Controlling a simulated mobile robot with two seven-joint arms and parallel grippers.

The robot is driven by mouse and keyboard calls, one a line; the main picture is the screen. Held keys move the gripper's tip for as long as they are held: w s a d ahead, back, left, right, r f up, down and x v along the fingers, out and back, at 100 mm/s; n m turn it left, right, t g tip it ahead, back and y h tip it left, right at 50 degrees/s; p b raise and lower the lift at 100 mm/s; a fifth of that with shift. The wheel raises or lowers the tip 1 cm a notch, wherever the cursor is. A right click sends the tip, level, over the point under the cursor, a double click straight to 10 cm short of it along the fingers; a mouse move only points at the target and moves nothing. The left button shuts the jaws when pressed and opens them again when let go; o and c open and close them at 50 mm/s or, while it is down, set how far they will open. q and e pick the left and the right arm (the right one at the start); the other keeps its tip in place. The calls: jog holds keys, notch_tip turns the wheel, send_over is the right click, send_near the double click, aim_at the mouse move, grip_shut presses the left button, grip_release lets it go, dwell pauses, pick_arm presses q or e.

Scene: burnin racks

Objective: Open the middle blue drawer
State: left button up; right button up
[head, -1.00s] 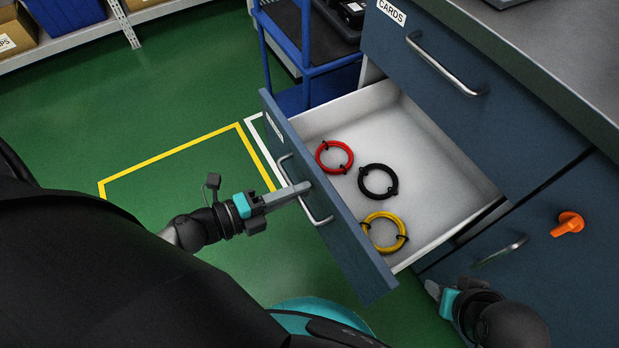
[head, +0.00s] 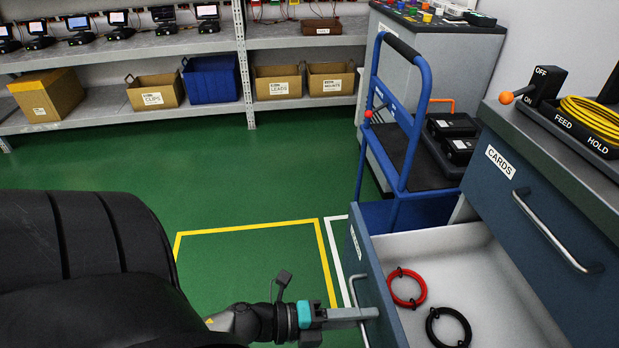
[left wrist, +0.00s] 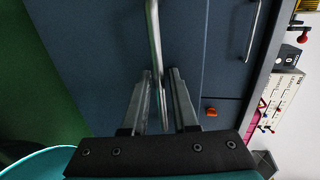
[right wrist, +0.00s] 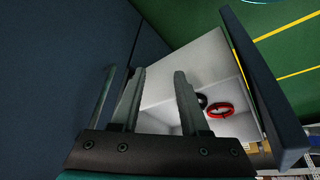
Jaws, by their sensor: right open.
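The middle blue drawer (head: 371,285) stands pulled out, its white inside showing a red cable ring (head: 407,288) and a black cable ring (head: 448,328). Its metal handle (head: 357,302) is on the front panel. My left gripper (head: 362,314) is at this handle; in the left wrist view the bar (left wrist: 155,45) runs between the fingers, which are closed in around it. My right gripper (right wrist: 159,72) shows only in the right wrist view, open and empty, with a metal handle (right wrist: 103,95) on a blue front just left of its fingers.
The drawer labelled CARDS (head: 535,215) above is shut. A blue cart (head: 405,140) stands behind the open drawer. Shelves (head: 215,110) with boxes line the back. The green floor (head: 255,190) left of the drawer is clear. An orange knob (left wrist: 211,112) shows in the left wrist view.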

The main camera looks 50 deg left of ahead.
pick_arm(q)
jog(key=shift+s+a, duration=0.15)
jog(key=p+v, duration=0.4)
jog(key=v, duration=1)
jog(key=shift+s+a, duration=0.2)
jog(key=shift+s, duration=0.1)
pick_arm(e)
notch_tip(320, 180, down, 8)
jog(key=s+g, duration=0.1)
jog(key=shift+s, duration=0.3)
jog(key=shift+d, duration=0.1)
